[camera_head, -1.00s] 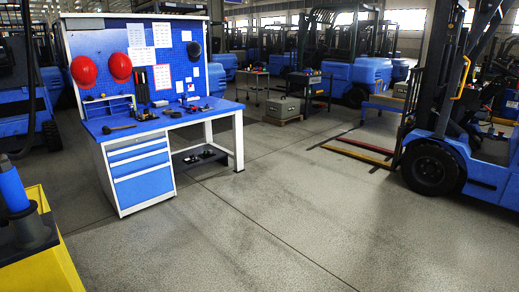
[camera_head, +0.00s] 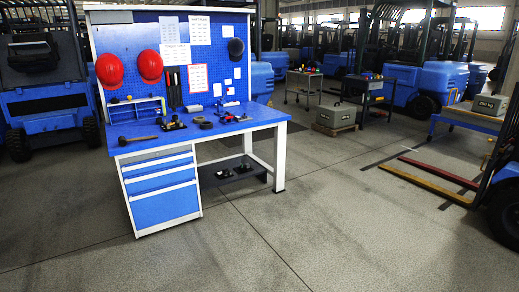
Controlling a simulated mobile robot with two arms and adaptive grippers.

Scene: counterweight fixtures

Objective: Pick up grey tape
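A blue-topped workbench (camera_head: 262,111) with a pegboard back stands left of centre, some way off across the floor. Small items lie on its top. Among them are a dark ring-like roll (camera_head: 206,125), a small light grey piece (camera_head: 194,109), a black tool (camera_head: 172,124) and a mallet (camera_head: 137,139). They are too small for me to tell which one is the grey tape. Neither of my grippers shows in the head view.
Two red helmets (camera_head: 109,70) (camera_head: 149,66) hang on the pegboard. Blue drawers (camera_head: 163,189) and a low dark shelf (camera_head: 229,173) are under the bench. A forklift's forks (camera_head: 425,181) lie low at right. Grey boxes (camera_head: 337,116) stand behind. The floor in front is clear.

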